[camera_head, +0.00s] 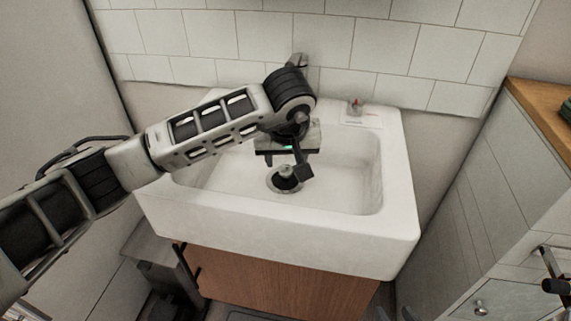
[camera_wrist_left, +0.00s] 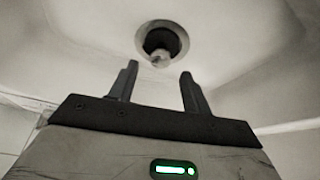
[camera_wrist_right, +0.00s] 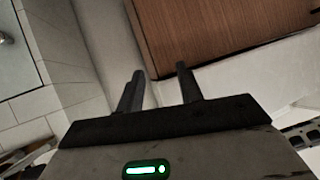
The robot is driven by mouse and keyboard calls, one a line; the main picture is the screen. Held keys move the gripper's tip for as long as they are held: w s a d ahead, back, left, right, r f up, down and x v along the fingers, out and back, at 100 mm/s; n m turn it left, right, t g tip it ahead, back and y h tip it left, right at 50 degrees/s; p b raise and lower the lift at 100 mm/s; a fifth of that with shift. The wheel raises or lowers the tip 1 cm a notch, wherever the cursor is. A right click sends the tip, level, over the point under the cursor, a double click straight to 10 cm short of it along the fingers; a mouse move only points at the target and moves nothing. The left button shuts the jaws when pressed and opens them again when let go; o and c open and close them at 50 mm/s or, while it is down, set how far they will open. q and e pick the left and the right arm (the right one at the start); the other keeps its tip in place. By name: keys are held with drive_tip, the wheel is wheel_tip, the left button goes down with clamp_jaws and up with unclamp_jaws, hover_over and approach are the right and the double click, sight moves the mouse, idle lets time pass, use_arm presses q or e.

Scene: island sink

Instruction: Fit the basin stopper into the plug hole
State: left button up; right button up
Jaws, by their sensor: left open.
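The white basin (camera_head: 345,190) has a dark, metal-rimmed plug hole (camera_head: 275,184) in its floor. The stopper (camera_head: 286,171), a small pale metallic knob, stands at the hole. In the left wrist view the stopper (camera_wrist_left: 160,58) shows at the near side of the plug hole (camera_wrist_left: 162,32). I cannot tell whether it is seated or tilted. My left gripper (camera_head: 295,168) is inside the basin just above it, fingers apart; in its wrist view the fingertips (camera_wrist_left: 160,72) are either side of the knob's line, with nothing gripped. My right gripper (camera_wrist_right: 158,72) is open and empty, away from the basin.
The tap (camera_head: 299,61) is at the back wall, partly behind my left arm. A small item with a red mark (camera_head: 356,106) lies on the sink's back right ledge. A wooden cabinet (camera_head: 290,287) is below, and a counter (camera_head: 543,108) stands at right. The basin's right side is clear.

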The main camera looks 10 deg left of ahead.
use_arm(q)
drive_tip(key=v, duration=0.6)
drive_tip(key=shift+s+r, duration=0.2)
drive_tip(key=shift+r, duration=0.05)
drive_tip(key=shift+r, duration=0.1)
